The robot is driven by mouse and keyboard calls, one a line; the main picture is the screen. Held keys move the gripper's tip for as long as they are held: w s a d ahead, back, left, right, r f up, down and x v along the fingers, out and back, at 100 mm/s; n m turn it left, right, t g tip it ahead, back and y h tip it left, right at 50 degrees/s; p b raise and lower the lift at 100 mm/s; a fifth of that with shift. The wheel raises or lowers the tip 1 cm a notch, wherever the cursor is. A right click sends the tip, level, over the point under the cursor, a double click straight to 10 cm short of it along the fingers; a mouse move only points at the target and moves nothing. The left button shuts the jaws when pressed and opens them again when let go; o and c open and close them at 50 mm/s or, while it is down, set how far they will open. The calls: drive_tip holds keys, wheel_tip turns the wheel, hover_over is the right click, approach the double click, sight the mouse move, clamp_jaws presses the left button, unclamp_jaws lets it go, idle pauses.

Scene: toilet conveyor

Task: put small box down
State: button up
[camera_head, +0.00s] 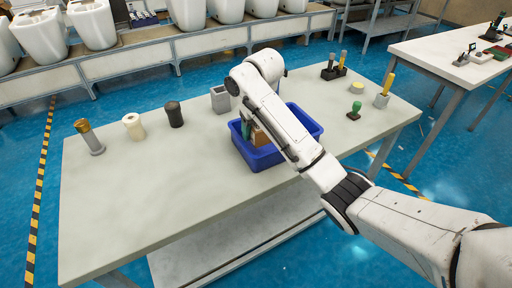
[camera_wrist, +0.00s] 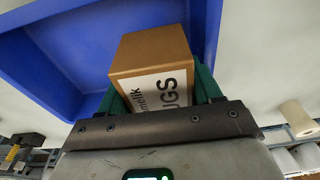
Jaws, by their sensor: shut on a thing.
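The small box (camera_wrist: 152,70) is brown cardboard with a white label bearing dark letters. In the wrist view my gripper (camera_wrist: 158,88) is shut on it, with a green finger on each side. The blue bin (camera_wrist: 48,62) lies behind the box in that view. In the head view my gripper (camera_head: 247,128) and the box (camera_head: 259,138) are at the blue bin (camera_head: 262,160), within its outline and partly hidden by my arm. I cannot tell whether the box touches the bin floor.
The bin stands on a grey table (camera_head: 130,200). Left of it are a grey open container (camera_head: 220,99), a black cylinder (camera_head: 174,114), a white roll (camera_head: 134,127) and a gold-topped cylinder (camera_head: 89,137). A green-topped stamp (camera_head: 355,110) stands to the right. The table's front left is clear.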

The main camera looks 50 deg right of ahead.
drive_tip(key=shift+w+d+f, duration=0.35)
drive_tip(key=shift+w+f, duration=0.1)
drive_tip(key=shift+f, duration=0.1)
drive_tip(key=shift+w+d+f, duration=0.2)
drive_tip(key=shift+w+f, duration=0.1)
drive_tip(key=shift+f, duration=0.15)
drive_tip(key=shift+w+d+f+p, duration=0.15)
drive_tip(key=shift+f+p, duration=0.15)
drive_tip(key=shift+f, duration=1.5)
drive_tip(key=o, duration=0.8)
drive_tip(key=shift+f, duration=0.15)
drive_tip(key=shift+o, duration=0.2)
drive_tip(key=r+p, duration=0.1)
drive_tip(key=r, duration=0.2)
drive_tip(key=s+r+p, duration=0.1)
drive_tip(key=r, duration=0.3)
drive_tip(key=r+p, duration=0.1)
drive_tip(key=r, duration=0.3)
drive_tip(key=shift+s+a, duration=0.2)
drive_tip(key=shift+s, duration=0.05)
drive_tip(key=shift+s+a+r+p, duration=0.1)
drive_tip(key=shift+r+p, duration=0.45)
drive_tip(key=shift+r, duration=0.1)
